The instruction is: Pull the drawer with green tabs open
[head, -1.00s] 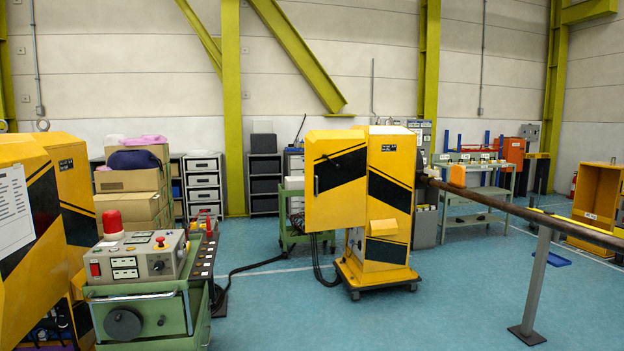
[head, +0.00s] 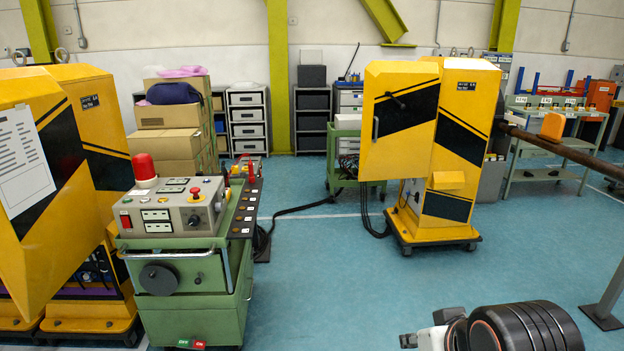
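A green cabinet (head: 185,315) stands at the lower left, with a control box (head: 172,207) on top and a round black handwheel (head: 158,279) on its front. A small green tab (head: 183,343) and a red tab (head: 199,344) show at the bottom picture edge on its front. What lies below them is cut off, so I cannot tell which drawer has green tabs. Part of my arm enters at the lower right, with a small grey tip that may belong to my gripper (head: 408,340). Its fingers do not show clearly. It is well right of the cabinet.
A yellow cabinet (head: 24,165) with a paper sheet stands close on the left. A wheeled yellow machine (head: 467,150) stands at centre right, with a dark rail (head: 565,149) beside it. Grey drawer units (head: 247,122) line the back wall. Blue floor (head: 330,290) is clear between cabinet and arm.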

